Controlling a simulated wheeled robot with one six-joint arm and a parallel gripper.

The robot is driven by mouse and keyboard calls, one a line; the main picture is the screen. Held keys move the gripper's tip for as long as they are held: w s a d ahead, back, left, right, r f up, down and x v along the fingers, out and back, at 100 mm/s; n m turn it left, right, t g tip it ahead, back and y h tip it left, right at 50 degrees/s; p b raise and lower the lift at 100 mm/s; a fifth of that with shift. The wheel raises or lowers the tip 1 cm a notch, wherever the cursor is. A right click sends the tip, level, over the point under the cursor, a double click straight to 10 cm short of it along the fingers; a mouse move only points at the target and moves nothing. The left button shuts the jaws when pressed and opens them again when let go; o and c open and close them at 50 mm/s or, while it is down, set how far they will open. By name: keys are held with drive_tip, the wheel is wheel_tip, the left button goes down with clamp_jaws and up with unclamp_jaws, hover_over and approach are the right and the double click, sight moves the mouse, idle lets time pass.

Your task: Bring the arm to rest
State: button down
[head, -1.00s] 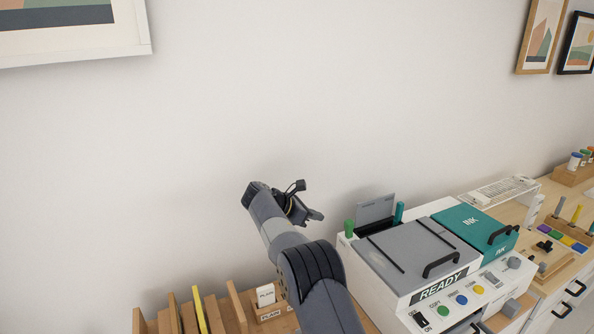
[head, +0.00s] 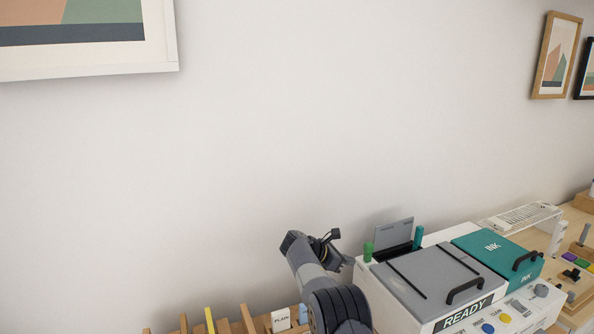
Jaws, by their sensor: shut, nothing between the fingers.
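My arm rises from the lower edge of the head view, in front of the desk's back wall. My gripper (head: 341,262) is at its upper end, pointing right and slightly down, just left of the printer. It is small and partly turned away, with its fingers together and nothing seen between them. It appears clear of the printer, though the exact gap is hard to tell.
A white and grey printer (head: 440,283) reading READY stands right of my arm, with a teal INK cover (head: 497,248). A wooden rack (head: 240,326) with a PLAIN card (head: 281,320) is at the lower left.

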drive_tip(key=shift+f+t+h+b, duration=0.3)
drive_tip(key=shift+f+b, duration=0.05)
drive_tip(key=shift+b, duration=0.05)
drive_tip(key=shift+r, duration=0.1)
